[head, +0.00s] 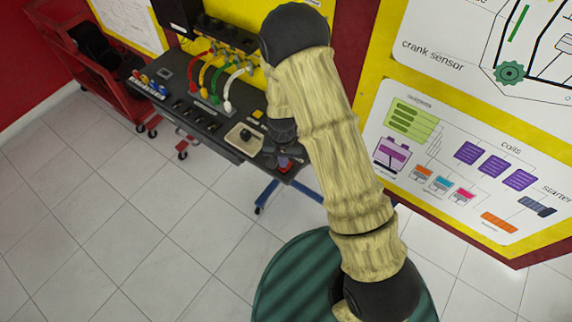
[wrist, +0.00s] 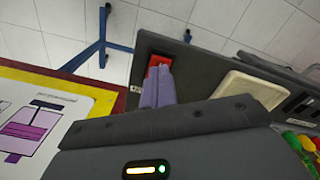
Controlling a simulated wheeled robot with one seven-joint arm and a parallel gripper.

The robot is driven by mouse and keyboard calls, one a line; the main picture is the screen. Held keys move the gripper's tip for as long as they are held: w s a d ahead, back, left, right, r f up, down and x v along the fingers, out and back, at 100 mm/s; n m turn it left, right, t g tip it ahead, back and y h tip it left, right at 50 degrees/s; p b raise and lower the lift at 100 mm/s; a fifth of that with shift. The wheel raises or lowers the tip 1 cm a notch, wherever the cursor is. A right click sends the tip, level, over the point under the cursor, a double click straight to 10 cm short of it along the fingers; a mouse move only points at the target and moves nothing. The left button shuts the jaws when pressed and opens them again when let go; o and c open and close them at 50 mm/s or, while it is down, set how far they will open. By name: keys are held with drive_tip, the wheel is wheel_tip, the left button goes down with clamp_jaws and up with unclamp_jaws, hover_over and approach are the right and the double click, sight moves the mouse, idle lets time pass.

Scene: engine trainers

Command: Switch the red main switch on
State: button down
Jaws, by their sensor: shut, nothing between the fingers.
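The red main switch (wrist: 160,59) sits at the near corner of the dark bench top (wrist: 205,62) in the wrist view. My gripper (wrist: 159,72) is shut and empty. Its purple fingertips lie right over the switch's lower part and hide some of it. I cannot tell whether they touch it or whether it is on or off. In the head view my gripper (head: 284,161) is at the bench's right end, mostly behind my wrist, and the switch is barely visible there.
A beige tray (head: 233,140) stands close to my gripper; it also shows in the wrist view (wrist: 243,92). Coloured cables (head: 214,80) rise from the bench farther back. A red cart (head: 72,50) stands at the left. Posters cover the right wall. The tiled floor in front is clear.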

drive_tip(key=shift+f+b, duration=0.65)
drive_tip(key=shift+f, duration=0.25)
idle(0.6)
drive_tip(key=shift+r, duration=0.1)
drive_tip(key=shift+r+p, duration=2.6)
drive_tip(key=shift+r, duration=0.8)
drive_tip(key=s+d+r+t+b, duration=0.1)
drive_tip(key=s+d+r+b, duration=0.1)
drive_tip(key=s+d+r, duration=0.4)
drive_tip(key=s+d+r+n+t+b, duration=0.1)
drive_tip(key=s+d+r+b, duration=0.2)
drive_tip(key=s+d+r, duration=0.3)
wheel_tip(320, 180, up, 5)
drive_tip(key=shift+s+d+f+n+t, duration=0.2)
drive_tip(key=shift+s+d+n+t, duration=0.1)
drive_tip(key=shift+d, duration=0.6)
